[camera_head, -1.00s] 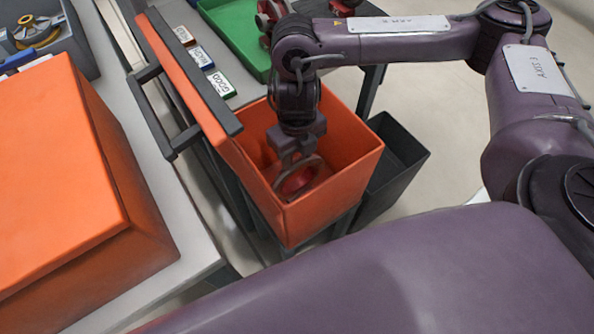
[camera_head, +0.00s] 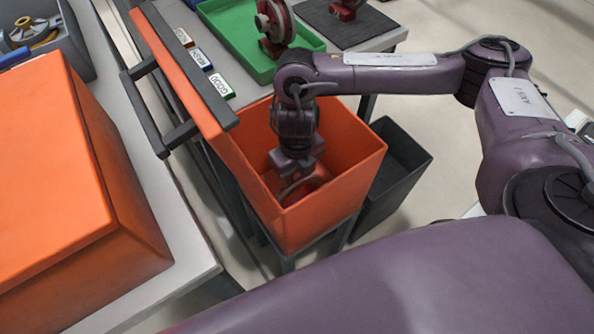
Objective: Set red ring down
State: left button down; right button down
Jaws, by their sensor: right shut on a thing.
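My right gripper (camera_head: 296,174) reaches down inside an open orange bin (camera_head: 322,212) and is shut on the red ring (camera_head: 314,181). The ring sits low in the bin, and the bin's front wall and the gripper hide part of it. I cannot tell whether the ring touches the bin floor. My left gripper is out of view.
A dark grey bin (camera_head: 402,165) stands just right of the orange one. A green tray (camera_head: 236,38) with a red part (camera_head: 274,24) lies behind. A large orange box (camera_head: 50,190) and an orange panel with a dark handle (camera_head: 150,105) stand at left.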

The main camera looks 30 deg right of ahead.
jog(key=c, duration=0.8)
grip_release()
jog(key=shift+c, duration=0.2)
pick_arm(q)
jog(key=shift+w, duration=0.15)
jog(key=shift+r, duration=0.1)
pick_arm(e)
jog(key=shift+r, duration=0.1)
notch_tip(320, 180, up, 8)
jog(key=p, duration=0.3)
notch_tip(320, 180, up, 2)
jog(key=shift+r+p, duration=0.25)
jog(key=shift+p, duration=0.3)
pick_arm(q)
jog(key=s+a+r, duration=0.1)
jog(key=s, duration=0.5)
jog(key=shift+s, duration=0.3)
pick_arm(e)
jog(key=shift+r, duration=0.75)
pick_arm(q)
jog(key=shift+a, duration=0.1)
